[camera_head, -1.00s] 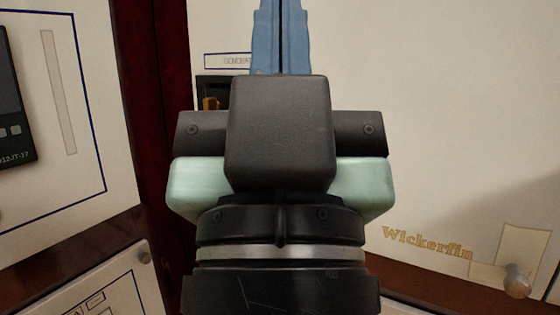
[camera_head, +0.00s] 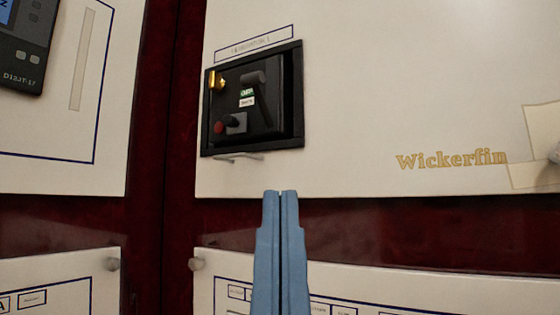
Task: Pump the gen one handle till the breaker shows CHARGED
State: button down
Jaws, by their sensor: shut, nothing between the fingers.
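A black breaker unit (camera_head: 252,98) is set in the upper right cream panel, under a label plate (camera_head: 255,42) whose text is too small to read surely. On its face is a dark pump handle (camera_head: 260,95), angled downward. A small green-and-white indicator (camera_head: 247,97) sits left of the handle; its wording cannot be read surely. Red and black buttons (camera_head: 228,124) are at lower left, and a brass key piece (camera_head: 217,81) is at upper left. My gripper (camera_head: 281,194), with blue fingers, is shut and empty. It appears below the breaker in the picture, apart from it.
A thin metal bar (camera_head: 239,156) juts just below the breaker. Another cream panel (camera_head: 440,290) lies below, with knobs at its corners. A dark device (camera_head: 25,45) is on the left panel. The panel right of the breaker is mostly bare, bearing "Wickerfin" lettering (camera_head: 450,159).

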aim_at(254, 79)
jog(key=k+j+z, duration=0.15)
jog(key=j, duration=0.25)
jog(key=k+j+z, duration=0.35)
jog(key=k+j, duration=0.2)
jog(key=j, duration=0.2)
